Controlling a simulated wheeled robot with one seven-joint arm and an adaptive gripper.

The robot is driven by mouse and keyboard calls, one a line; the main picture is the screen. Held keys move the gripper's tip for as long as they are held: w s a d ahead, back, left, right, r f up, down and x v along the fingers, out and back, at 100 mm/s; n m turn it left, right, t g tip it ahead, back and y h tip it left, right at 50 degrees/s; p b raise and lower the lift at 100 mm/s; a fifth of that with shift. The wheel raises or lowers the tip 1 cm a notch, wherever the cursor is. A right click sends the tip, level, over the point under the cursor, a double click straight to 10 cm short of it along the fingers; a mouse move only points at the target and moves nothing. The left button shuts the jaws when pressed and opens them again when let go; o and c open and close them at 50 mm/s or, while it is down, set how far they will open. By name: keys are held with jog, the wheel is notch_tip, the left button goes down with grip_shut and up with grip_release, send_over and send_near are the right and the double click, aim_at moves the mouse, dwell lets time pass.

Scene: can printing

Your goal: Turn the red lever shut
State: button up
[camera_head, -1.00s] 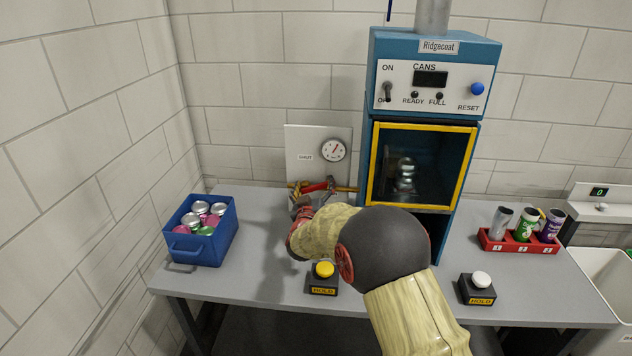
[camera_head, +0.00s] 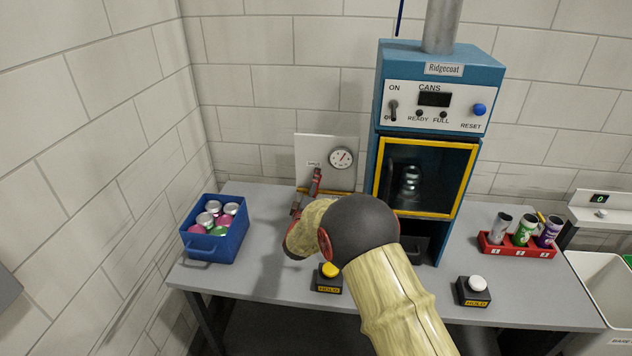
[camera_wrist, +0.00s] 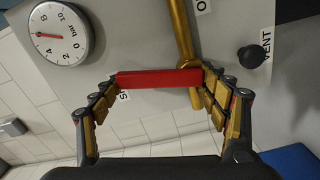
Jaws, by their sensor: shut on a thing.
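The red lever (camera_head: 316,181) sits on the brass pipe (camera_head: 340,193) in front of the white panel (camera_head: 310,148). In the head view it stands nearly upright, across the pipe. In the wrist view the red lever (camera_wrist: 160,79) lies crosswise to the brass pipe (camera_wrist: 185,35). My gripper (camera_wrist: 161,88) has its two fingers at the lever's two ends and is shut on it. In the head view my arm hides most of the gripper.
A round gauge (camera_head: 341,159) is on the panel. The blue machine (camera_head: 440,65) stands to the right. A blue crate of cans (camera_head: 213,243) is at left. A yellow button (camera_head: 331,270), a white button (camera_head: 475,283) and a red can rack (camera_head: 517,250) are on the table.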

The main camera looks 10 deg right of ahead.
jog(key=shift+w+a+n+p, duration=0.1)
jog(key=shift+a+n+p, duration=0.25)
jog(key=shift+n, duration=0.4)
jog(key=shift+w+a+n+p, duration=0.1)
jog(key=shift+a+n+p, duration=0.1)
jog(key=shift+n+p, duration=0.4)
jog(key=shift+n, duration=0.25)
jog(key=o, duration=1.7)
jog(key=shift+f, duration=0.1)
jog(key=shift+s, duration=0.1)
jog(key=v, duration=1.1)
jog(key=shift+s+a, duration=0.2)
jog(key=shift+s, duration=0.15)
